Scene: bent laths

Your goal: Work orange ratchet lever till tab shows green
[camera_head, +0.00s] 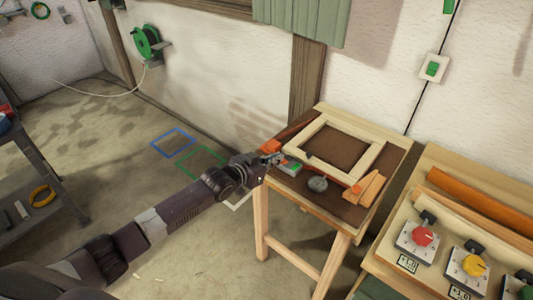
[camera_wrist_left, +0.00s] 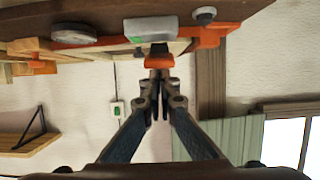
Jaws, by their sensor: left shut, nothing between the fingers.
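The wooden frame (camera_head: 325,128) lies on the small work table, with orange clamp parts (camera_head: 271,146) at its corner. A small pale housing (camera_head: 291,167) with a green patch sits by the table's near left edge. It also shows in the left wrist view (camera_wrist_left: 152,24), where its small tab (camera_wrist_left: 136,40) looks green. The orange lever (camera_wrist_left: 160,64) sticks out below the housing there. My left gripper (camera_head: 277,158) is shut and empty beside the housing. In the left wrist view its fingertips (camera_wrist_left: 159,79) are right at the lever; I cannot tell whether they touch. My right gripper is not in view.
A round gauge (camera_head: 317,184) and wooden wedges (camera_head: 367,188) lie near the table's front edge. A bench with red (camera_head: 422,236) and yellow (camera_head: 473,264) knobs stands at right. The floor to the left is mostly clear, with blue and green outlines.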

